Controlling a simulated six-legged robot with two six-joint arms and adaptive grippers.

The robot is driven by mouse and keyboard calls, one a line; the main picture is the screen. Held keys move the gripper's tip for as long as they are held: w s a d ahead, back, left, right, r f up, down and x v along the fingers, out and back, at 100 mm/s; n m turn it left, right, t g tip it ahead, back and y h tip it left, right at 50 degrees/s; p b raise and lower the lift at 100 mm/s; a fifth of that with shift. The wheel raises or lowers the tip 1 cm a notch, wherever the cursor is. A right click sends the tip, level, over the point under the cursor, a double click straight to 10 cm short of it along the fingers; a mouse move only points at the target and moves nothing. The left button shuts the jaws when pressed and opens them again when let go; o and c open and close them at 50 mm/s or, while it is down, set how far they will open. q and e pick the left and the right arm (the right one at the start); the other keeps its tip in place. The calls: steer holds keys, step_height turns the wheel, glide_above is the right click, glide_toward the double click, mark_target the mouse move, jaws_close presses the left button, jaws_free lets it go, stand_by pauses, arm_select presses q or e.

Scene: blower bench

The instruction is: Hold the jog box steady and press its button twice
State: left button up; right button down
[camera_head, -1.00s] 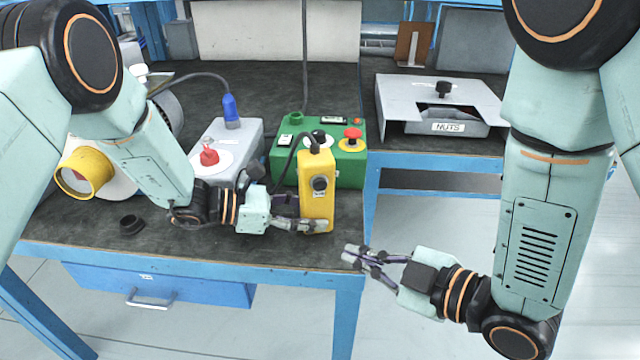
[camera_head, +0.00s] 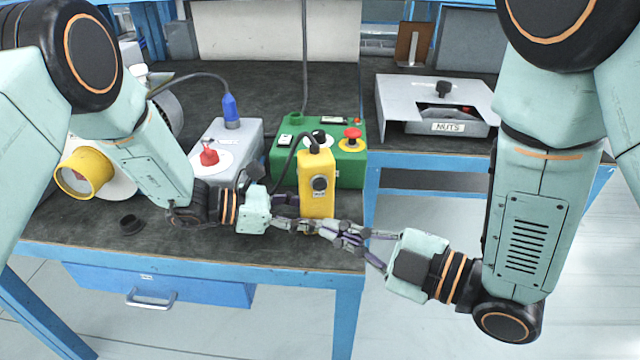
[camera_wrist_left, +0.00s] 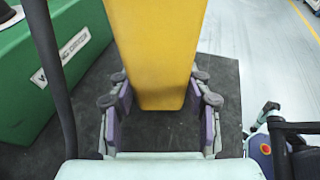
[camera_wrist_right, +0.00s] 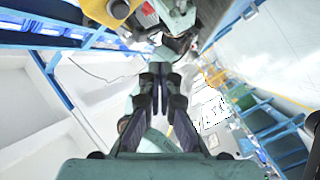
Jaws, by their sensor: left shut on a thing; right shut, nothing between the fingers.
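The yellow jog box (camera_head: 318,170) stands upright at the front right of the bench, with a dark round button (camera_head: 320,184) on its front face. It also shows in the left wrist view (camera_wrist_left: 158,50). My left gripper (camera_head: 300,226) is shut on the lower part of the jog box, one finger on each side. My right gripper (camera_head: 335,232) is shut and empty, its tips in front of the box's lower part, below the button. I cannot tell whether the tips touch the box. The right wrist view shows the closed fingers (camera_wrist_right: 158,85).
A green control box (camera_head: 345,165) with a red mushroom button (camera_head: 352,134) stands just behind the jog box. A grey box with a red knob (camera_head: 209,157) stands to its left. A "NUTS" tray (camera_head: 420,100) is at back right. Open floor lies right of the bench.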

steer(key=w+a, duration=0.1)
steer(key=w, duration=0.5)
steer(key=shift+w+a, duration=0.3)
steer(key=shift+a, duration=0.1)
stand_by(1.2)
steer(key=shift+w+a, duration=0.15)
steer(key=shift+w, duration=0.25)
steer(key=shift+w+a, duration=0.1)
steer(key=shift+w, duration=0.25)
stand_by(0.6)
steer(key=shift+s+d, duration=0.25)
steer(key=shift+s, duration=0.5)
steer(key=shift+s, duration=0.1)
steer(key=shift+s+d, duration=0.25)
steer(key=shift+s, duration=0.5)
steer(key=shift+s+d, duration=0.2)
steer(key=shift+s, duration=0.6)
steer(key=shift+s+d, duration=0.25)
steer(key=shift+s, duration=0.5)
stand_by(0.8)
